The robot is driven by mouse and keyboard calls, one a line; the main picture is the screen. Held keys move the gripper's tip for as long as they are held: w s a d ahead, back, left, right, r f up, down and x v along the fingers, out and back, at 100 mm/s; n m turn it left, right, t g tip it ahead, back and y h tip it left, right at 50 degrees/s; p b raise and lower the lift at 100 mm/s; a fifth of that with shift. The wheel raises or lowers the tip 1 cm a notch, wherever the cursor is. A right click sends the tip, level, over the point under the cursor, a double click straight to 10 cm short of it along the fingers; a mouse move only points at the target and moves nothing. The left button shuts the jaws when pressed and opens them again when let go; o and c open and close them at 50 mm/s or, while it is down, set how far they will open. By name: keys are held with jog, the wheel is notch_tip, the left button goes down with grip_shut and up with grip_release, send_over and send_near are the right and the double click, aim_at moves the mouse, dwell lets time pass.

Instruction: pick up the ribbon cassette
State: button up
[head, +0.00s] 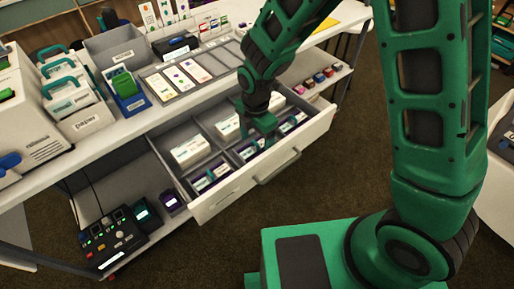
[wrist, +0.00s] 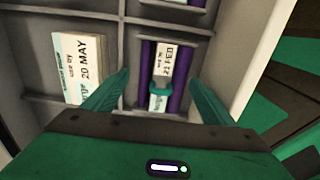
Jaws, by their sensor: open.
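A purple cassette, which looks like the ribbon cassette (wrist: 145,80), lies in a drawer compartment in the wrist view. It has dark purple sides, a white label reading "21 FEB" and a teal piece across its middle. My gripper (wrist: 159,75) is open, with one teal finger on each side of the cassette in the picture. I cannot tell how far above it the fingertips are. In the head view my gripper (head: 262,133) reaches down into the open drawer (head: 262,182) and hides part of the compartment below it.
A white pack labelled "20 MAY" (wrist: 80,68) lies in the compartment to the left, beyond a divider. Other purple-edged items (head: 210,176) sit in nearby compartments. The counter above holds bins and cards. A black control box (head: 110,240) stands on the lower shelf.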

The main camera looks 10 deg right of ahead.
jog(key=shift+f, duration=0.3)
jog(key=shift+c, duration=0.7)
jog(key=c, duration=0.8)
jog(key=shift+r, duration=0.15)
notch_tip(320, 180, up, 18)
jog(key=shift+f, duration=0.1)
